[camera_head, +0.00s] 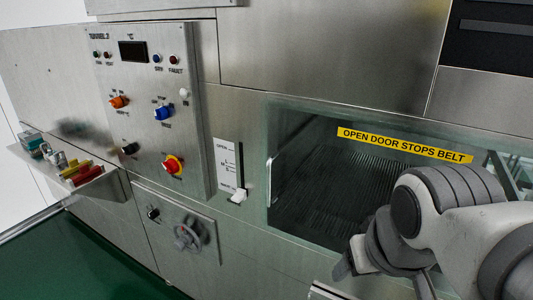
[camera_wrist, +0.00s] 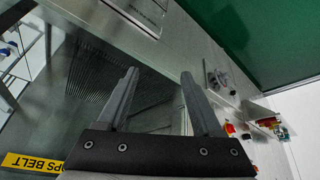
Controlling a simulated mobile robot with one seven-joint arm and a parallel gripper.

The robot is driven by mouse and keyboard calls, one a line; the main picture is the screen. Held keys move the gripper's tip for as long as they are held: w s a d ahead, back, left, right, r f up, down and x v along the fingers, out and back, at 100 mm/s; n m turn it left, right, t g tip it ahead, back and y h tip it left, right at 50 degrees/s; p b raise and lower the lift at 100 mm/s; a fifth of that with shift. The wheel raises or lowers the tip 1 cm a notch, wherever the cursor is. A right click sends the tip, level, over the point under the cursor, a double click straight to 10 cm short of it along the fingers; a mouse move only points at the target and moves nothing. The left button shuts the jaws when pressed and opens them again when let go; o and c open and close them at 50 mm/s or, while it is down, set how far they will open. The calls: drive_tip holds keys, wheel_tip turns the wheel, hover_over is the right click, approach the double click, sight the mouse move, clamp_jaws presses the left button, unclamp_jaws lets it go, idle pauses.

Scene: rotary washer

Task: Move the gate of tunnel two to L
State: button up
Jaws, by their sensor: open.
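The tunnel two gate control is a slider on the steel front, with a white scale plate (camera_head: 227,164) marked OPEN, L and M from the top down. Its white handle (camera_head: 239,195) sits at the lower end of the slot, below the L mark. My gripper (camera_wrist: 158,75) is open and empty, with both fingers spread in the wrist view. In the head view my arm is at the lower right, in front of the window and right of the slider, apart from it. I cannot make out the slider handle in the wrist view.
The TUNNEL 2 panel (camera_head: 145,110) with several knobs stands left of the slider. A handwheel (camera_head: 188,236) is at lower left. A small shelf (camera_head: 100,187) holds loose items. The glass door has a yellow label (camera_head: 405,145), which also shows in the wrist view (camera_wrist: 30,163).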

drive_tip(key=w+a+f+n+g+h+b, duration=0.1)
drive_tip(key=w+f+n+g+h+b, duration=0.15)
drive_tip(key=w+f+n+h, duration=0.5)
drive_tip(key=n+t+h+b, duration=0.1)
drive_tip(key=n+t+b, duration=0.6)
drive_tip(key=n+t, duration=1.05)
approach(234, 200)
drive_tip(key=w+d+r+n+g, duration=0.1)
drive_tip(key=w, duration=0.2)
drive_tip(key=w+d+r+n+g, duration=0.1)
drive_tip(key=w+d+g, duration=0.1)
drive_tip(key=w, duration=0.1)
drive_tip(key=w+d+r+n+g+b, duration=0.1)
drive_tip(key=w+n, duration=0.1)
drive_tip(key=w, duration=0.1)
drive_tip(key=shift+w+d+r+g, duration=0.2)
drive_tip(key=shift+w+r+g, duration=0.1)
drive_tip(key=shift+r, duration=0.05)
clamp_jaws()
